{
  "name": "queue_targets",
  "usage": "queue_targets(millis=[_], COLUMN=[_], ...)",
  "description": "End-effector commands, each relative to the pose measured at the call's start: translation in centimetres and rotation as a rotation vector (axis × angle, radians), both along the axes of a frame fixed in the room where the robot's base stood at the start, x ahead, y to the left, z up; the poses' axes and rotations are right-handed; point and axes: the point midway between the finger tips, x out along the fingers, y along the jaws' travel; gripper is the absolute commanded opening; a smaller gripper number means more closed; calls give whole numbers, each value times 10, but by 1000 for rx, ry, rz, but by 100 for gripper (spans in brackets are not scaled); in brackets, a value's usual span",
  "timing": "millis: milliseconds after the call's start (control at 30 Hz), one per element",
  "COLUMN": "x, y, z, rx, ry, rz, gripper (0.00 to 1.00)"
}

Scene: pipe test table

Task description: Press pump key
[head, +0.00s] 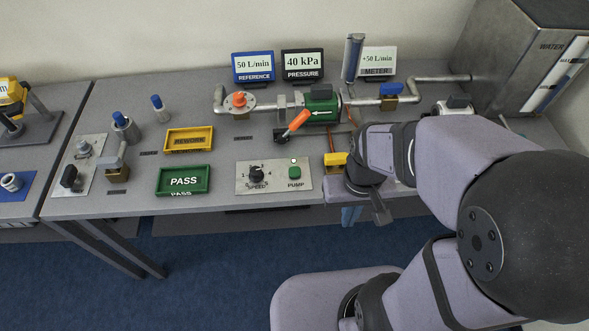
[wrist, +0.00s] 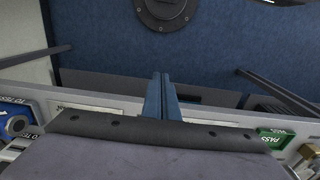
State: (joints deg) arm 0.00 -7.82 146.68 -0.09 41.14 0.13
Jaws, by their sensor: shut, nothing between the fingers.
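The pump key is a green button (head: 294,171) above the word PUMP, on a light metal panel (head: 274,186) near the table's front edge in the head view. A black SPEED knob (head: 257,174) is on the same panel, to its left. My gripper (wrist: 161,80) shows two blue fingers close together, shut and empty. In the head view the blue fingers (head: 351,216) show at the table's front edge, right of and below the green button and apart from it. The button cannot be made out in the wrist view.
A yellow block (head: 335,161) stands right of the panel, by my arm. A green PASS tray (head: 184,180) and a yellow REWORK tray (head: 189,139) lie left. Behind run pipes with an orange-handled valve (head: 297,123). The table surface between the panel and PASS tray is clear.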

Motion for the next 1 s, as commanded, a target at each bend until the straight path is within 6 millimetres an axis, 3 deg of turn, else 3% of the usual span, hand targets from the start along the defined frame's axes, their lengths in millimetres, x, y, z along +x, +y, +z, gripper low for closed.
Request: queue_targets(millis=[467,733,867,933,1000], x=[-3,-33,-46,-41,-22], y=[-3,-10,-26,-40,-55], z=[9,3,-3,-10,-22], rx=[0,3,-34,-68,-103], ry=[18,200,297,302,254], rz=[-13,-49,-2,63,172], gripper=[0,0,0,0,0])
